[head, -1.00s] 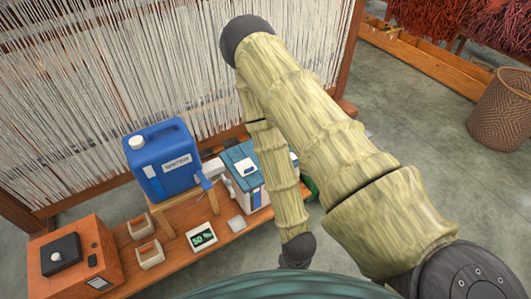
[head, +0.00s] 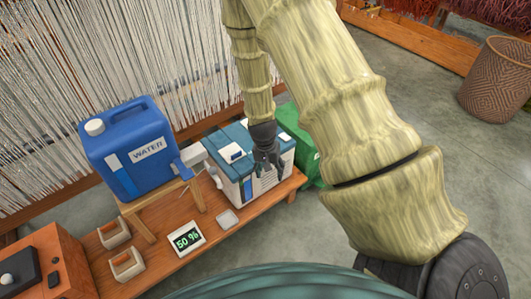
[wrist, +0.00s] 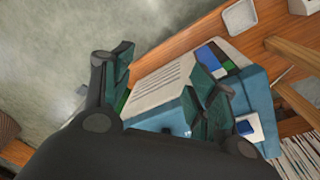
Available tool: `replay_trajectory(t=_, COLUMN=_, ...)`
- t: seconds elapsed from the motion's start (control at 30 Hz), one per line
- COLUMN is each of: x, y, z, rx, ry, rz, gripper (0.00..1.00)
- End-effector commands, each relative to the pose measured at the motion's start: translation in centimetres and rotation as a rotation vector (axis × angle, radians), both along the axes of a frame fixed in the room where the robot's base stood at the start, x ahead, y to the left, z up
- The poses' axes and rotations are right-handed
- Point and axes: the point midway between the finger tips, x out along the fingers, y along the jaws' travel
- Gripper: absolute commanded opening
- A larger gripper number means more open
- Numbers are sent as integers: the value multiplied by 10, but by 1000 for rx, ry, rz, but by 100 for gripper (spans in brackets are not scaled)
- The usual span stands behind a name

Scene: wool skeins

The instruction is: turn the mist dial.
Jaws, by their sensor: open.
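A white machine with a teal lid (head: 224,138) stands on the wooden bench, right of the blue water jug. The wrist view shows its vented white side (wrist: 150,88) below and between my fingers. My gripper (head: 266,170) is open and empty, pointing down over the right part of the machine; it also shows in the wrist view (wrist: 166,68). A small dark spot shows on the teal part between the fingers in the wrist view; I cannot tell whether it is the mist dial. My gripper hides part of the machine's top in the head view.
The blue water jug (head: 128,160) stands on a wooden stand left of the machine. A display reading 50 % (head: 187,240) and a small white tray (head: 228,219) lie in front. A green object (head: 301,143) is close on the right. Loom threads hang behind.

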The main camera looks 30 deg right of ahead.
Motion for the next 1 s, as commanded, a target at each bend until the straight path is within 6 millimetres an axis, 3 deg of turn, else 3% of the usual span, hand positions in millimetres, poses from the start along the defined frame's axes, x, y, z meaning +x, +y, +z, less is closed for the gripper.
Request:
replay_trajectory(t=0.03, x=20, y=-9, z=-5, rx=1, ry=-15, rz=-55, gripper=58)
replay_trajectory(t=0.2, x=71, y=-34, z=22, rx=24, ry=-37, rz=-245, gripper=58)
replay_trajectory(t=0.4, x=112, y=-57, z=62, rx=66, ry=-54, rz=-432, gripper=58)
replay_trajectory(t=0.53, x=125, y=-64, z=83, rx=88, ry=-59, rz=-505, gripper=58)
replay_trajectory(t=0.7, x=131, y=-68, z=95, rx=101, ry=-58, rz=-547, gripper=58)
replay_trajectory(t=0.83, x=131, y=-68, z=87, rx=102, ry=-56, rz=-550, gripper=58)
replay_trajectory(t=1.0, x=131, y=-68, z=62, rx=102, ry=-57, rz=-549, gripper=58)
